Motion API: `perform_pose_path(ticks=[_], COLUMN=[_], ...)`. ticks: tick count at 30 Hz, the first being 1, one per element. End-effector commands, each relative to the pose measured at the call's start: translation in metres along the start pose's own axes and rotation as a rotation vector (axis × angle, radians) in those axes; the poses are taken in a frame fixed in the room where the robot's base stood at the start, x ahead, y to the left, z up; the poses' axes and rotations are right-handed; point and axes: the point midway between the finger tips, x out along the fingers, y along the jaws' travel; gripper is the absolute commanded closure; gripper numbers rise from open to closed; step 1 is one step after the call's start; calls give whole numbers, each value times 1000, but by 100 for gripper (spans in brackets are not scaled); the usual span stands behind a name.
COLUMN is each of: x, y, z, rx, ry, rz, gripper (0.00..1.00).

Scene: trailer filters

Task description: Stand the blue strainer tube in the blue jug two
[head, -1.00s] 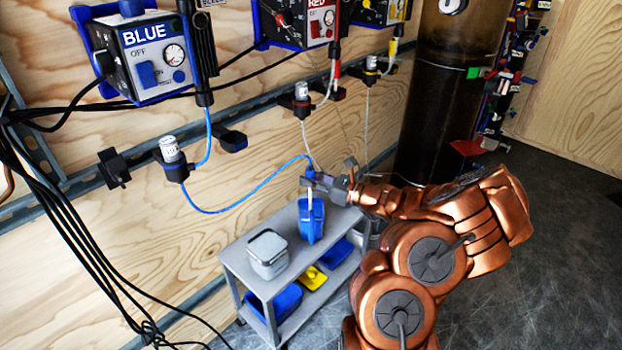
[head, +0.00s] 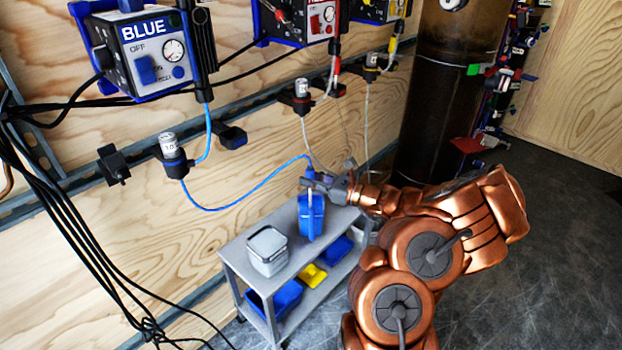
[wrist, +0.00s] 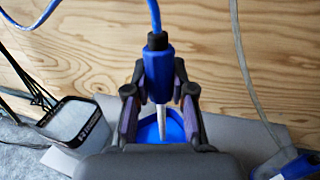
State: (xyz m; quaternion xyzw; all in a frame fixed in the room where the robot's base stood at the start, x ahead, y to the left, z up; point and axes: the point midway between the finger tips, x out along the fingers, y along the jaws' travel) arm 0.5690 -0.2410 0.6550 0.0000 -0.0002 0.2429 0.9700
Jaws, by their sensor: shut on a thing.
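My gripper (head: 318,182) is shut on the blue strainer tube (wrist: 158,70), which hangs upright with its pale tip downward. A blue hose (head: 243,200) runs from the tube's top to the wall filter. The blue jug (head: 311,222) stands on the cart's top under my gripper. In the wrist view the jug (wrist: 172,131) shows below and behind the tip, partly hidden by my gripper. The tip lines up with the jug's opening; I cannot tell whether it is inside the rim. No number is readable on the jug.
The grey cart (head: 240,263) stands along the plywood wall. A grey open container (head: 267,252) is left of the jug. Blue and yellow (head: 313,276) items lie on the lower shelf. A pale hose (wrist: 240,75) hangs to the right in the wrist view. Black cables hang at far left.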

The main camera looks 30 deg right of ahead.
Motion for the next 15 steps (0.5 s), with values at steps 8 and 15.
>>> perform_pose_path(ticks=[8, 15], x=[0, 0], y=[0, 0], z=[-1, -1], rx=[0, 0], ry=[0, 0], rz=[0, 0], gripper=[63, 48])
